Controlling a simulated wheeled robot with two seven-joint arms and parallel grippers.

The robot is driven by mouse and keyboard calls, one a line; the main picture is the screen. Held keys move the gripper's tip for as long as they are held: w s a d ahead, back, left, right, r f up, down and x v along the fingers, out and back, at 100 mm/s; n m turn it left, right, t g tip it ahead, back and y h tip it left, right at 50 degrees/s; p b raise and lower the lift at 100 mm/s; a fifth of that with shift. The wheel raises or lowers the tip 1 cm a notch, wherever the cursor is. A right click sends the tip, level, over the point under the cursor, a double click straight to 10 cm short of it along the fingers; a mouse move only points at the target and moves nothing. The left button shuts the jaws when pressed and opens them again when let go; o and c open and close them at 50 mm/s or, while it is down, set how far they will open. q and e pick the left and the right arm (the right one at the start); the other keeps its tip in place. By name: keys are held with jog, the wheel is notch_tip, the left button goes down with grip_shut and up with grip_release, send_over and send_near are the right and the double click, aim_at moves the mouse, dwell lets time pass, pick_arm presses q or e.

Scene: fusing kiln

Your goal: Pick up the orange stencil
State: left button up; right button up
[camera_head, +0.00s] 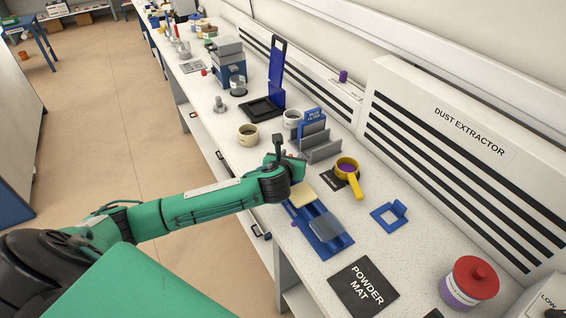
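I cannot make out an orange stencil in the head view. A grey slotted rack (322,153) stands on the bench with a blue labelled plate (313,118) upright in it. My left arm reaches in from the left, and my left gripper (284,158) is over the bench just left of the rack. The arm's end hides part of the bench there, and its fingers are too small and dark to read as open or shut. My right gripper is not in view.
A yellow-handled sieve (354,186), a blue stand (390,215), a blue tray (338,245), a powder mat (364,287) and a red-lidded jar (470,285) lie right of the arm. A cream cup (248,135) stands behind it. The dust extractor (450,150) bounds the bench's back.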

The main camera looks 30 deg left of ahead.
pick_arm(q)
grip_shut()
dwell(0.3)
